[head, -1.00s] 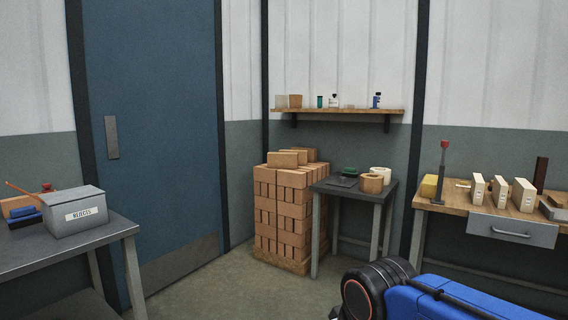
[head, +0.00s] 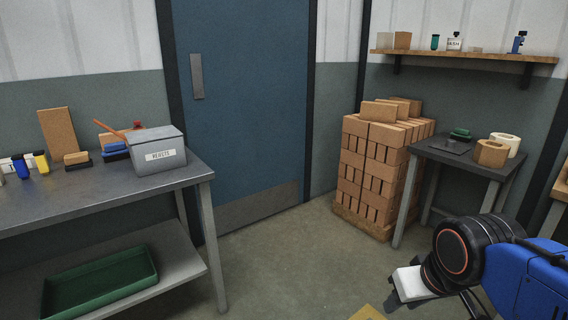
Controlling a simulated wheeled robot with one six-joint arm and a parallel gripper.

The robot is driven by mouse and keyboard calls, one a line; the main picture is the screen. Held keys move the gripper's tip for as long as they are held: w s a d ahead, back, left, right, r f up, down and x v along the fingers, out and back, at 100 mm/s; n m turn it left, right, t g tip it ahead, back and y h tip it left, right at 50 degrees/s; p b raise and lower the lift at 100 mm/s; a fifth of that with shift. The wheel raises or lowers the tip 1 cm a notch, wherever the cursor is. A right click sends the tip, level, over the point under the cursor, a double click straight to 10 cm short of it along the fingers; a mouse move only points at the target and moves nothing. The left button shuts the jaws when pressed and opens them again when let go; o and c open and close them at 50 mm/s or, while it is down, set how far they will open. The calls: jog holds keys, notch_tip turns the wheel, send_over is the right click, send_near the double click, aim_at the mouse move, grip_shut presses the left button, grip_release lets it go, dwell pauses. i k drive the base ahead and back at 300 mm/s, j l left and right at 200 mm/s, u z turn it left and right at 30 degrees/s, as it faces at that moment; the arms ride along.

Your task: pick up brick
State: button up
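A tall stack of orange-brown bricks (head: 372,165) stands in the corner on a low wooden base. A few bricks (head: 380,110) lie loosely on its top. My arm is at the lower right, with a blue link and a black wrist. My gripper (head: 404,292) shows only in part beyond the wrist, as a pale block-like piece and grey parts at the lower edge. It is well apart from the stack, nearer to me. Its fingertips are not clear, and I cannot tell whether it is open or holds anything.
A grey table (head: 100,185) at left bears a grey lidded box (head: 157,155). A green tray (head: 100,282) lies on its lower shelf. A small dark table (head: 465,155) stands right of the stack, below a wall shelf (head: 465,57). The floor (head: 285,255) between is clear.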

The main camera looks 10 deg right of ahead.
aim_at(374, 111)
jog(key=i+l+u, duration=0.2)
jog(key=i+l, duration=1.4)
